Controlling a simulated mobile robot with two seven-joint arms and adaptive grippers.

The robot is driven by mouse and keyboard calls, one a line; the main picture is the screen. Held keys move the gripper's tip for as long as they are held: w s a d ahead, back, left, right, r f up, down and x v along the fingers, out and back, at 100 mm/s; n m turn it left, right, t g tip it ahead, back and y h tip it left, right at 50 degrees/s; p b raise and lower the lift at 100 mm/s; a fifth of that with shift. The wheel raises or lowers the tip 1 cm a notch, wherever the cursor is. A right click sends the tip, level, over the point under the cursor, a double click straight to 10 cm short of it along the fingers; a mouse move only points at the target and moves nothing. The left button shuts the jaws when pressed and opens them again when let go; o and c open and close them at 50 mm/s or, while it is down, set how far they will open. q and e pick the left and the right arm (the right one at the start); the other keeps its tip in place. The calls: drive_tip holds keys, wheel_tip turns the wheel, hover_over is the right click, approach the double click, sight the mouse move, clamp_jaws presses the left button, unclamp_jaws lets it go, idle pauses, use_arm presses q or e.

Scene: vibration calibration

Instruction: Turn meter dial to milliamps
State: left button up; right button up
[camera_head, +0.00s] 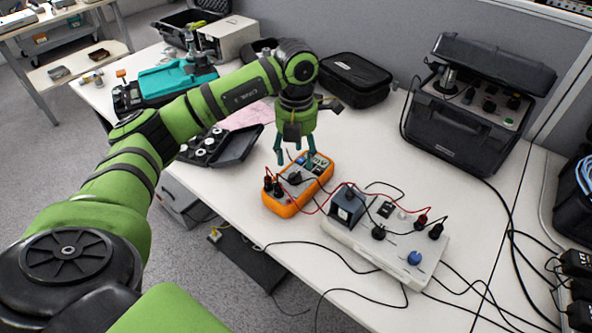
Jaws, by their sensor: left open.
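An orange multimeter (289,204) lies on the white table, its face up. Its dark dial (295,178) shows near the middle of the face, but the setting is too small to read. Red and black leads are plugged in at its left end. My left gripper (294,160) points down directly over the meter, with its teal fingers apart and empty. The fingertips are close to the meter's face beside the dial; I cannot tell whether they touch it. My right gripper is not in view.
A white panel box (390,262) with a blue knob (414,258) stands right of the meter, joined by leads. A black instrument case (465,120) is at the back right. An open case of round parts (222,146) is left of the meter. Loose cables cross the front table.

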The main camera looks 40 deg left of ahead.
sight(295, 174)
use_arm(q)
drive_tip(key=f, duration=0.5)
drive_tip(key=shift+s+a, duration=0.1)
drive_tip(key=shift+a, duration=0.1)
drive_tip(key=shift+f+p, duration=0.3)
drive_tip(key=shift+f, duration=0.5)
drive_tip(key=c, duration=1.2)
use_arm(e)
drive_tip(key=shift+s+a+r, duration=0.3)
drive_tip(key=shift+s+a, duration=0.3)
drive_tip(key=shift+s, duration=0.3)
